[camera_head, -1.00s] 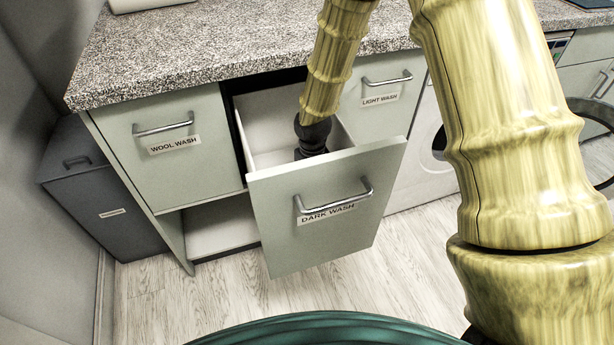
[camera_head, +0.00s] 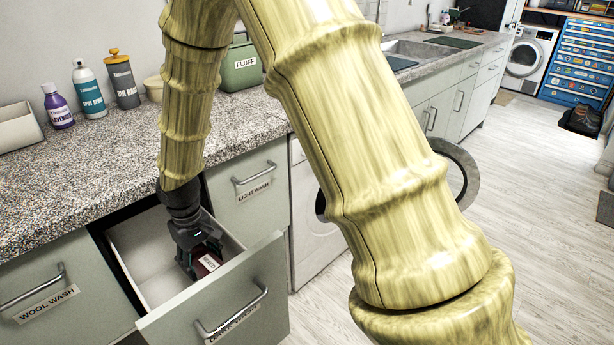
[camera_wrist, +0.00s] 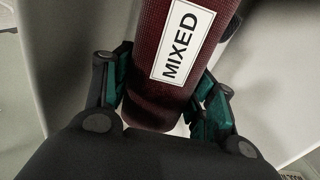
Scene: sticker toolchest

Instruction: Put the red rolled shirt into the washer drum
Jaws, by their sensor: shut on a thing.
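The red rolled shirt (camera_head: 206,265) is dark red with a white label reading MIXED. It is in the open DARK WASH drawer (camera_head: 262,275). My gripper (camera_head: 200,250) reaches down into this drawer and is shut on the shirt. In the wrist view the shirt (camera_wrist: 152,100) lies between the two green-padded fingers of my gripper (camera_wrist: 163,105). Whether the shirt touches the drawer floor cannot be told. A white washer (camera_head: 312,235) stands right of the LIGHT WASH drawer, with its round door (camera_head: 470,180) swung open. My arm hides most of its front and the drum.
The speckled countertop (camera_head: 110,165) runs above the drawers, with bottles (camera_head: 90,90) and a green FLUFF tin (camera_head: 240,66) on it. The WOOL WASH (camera_head: 45,295) and LIGHT WASH (camera_head: 250,188) drawers are shut.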

